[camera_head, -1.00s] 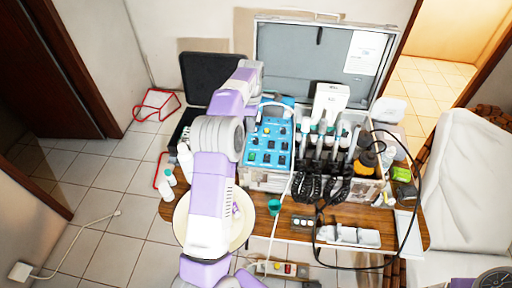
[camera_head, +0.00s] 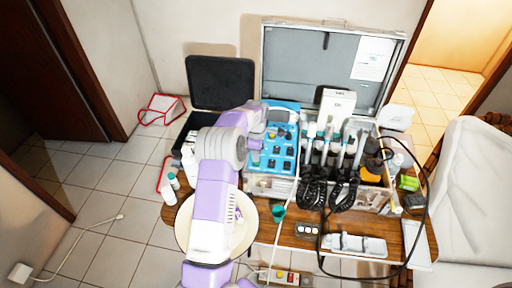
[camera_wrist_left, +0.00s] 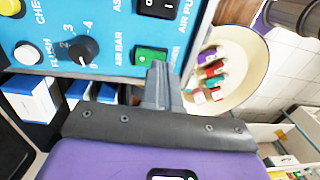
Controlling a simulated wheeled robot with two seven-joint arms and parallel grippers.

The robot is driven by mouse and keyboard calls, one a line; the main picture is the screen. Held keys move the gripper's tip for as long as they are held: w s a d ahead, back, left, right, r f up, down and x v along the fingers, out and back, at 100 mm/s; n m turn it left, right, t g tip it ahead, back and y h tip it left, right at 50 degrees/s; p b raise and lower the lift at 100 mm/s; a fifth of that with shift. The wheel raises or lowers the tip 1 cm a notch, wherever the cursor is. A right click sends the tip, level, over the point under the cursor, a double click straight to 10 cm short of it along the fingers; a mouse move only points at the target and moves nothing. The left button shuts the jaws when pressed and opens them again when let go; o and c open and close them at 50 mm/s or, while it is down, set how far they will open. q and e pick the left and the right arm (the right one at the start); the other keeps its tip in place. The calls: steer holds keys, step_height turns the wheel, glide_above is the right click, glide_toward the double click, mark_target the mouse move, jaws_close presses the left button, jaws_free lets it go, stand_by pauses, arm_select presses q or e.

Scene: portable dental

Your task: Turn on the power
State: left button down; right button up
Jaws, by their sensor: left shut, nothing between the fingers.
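The blue control panel (camera_head: 283,118) is set in the left part of the open case, with knobs and switches on it. In the left wrist view, the panel (camera_wrist_left: 112,28) fills the upper left. A green rocker switch (camera_wrist_left: 146,56) sits at its lower edge, its label partly hidden. A black rocker switch (camera_wrist_left: 160,7) labelled air pump is above it, and a black knob (camera_wrist_left: 82,50) is to the left. My left gripper (camera_wrist_left: 158,72) is shut and empty, its tips at the green switch; touching cannot be told. In the head view, the left gripper (camera_head: 255,146) is over the panel's left edge.
The silver case (camera_head: 325,62) stands open on the wooden table (camera_head: 292,240). Handpieces with coiled black cords (camera_head: 314,190) fill its right part. A cream round basin (camera_head: 185,222) lies beneath my left arm. White bottles (camera_head: 190,163) stand at left. A power strip (camera_head: 285,279) lies at the bottom.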

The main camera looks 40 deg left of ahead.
arm_select(q)
steer(key=shift+f, duration=0.6)
steer(key=shift+s+d+f, duration=0.15)
steer(key=shift+s+f, duration=0.05)
steer(key=shift+f, duration=0.05)
steer(key=shift+w+a+r+p, duration=0.2)
steer(key=shift+w+p, duration=0.1)
steer(key=shift+w, duration=0.05)
steer(key=shift+w+a+f, duration=0.1)
steer(key=shift+w+a, duration=0.15)
steer(key=shift+w, duration=0.2)
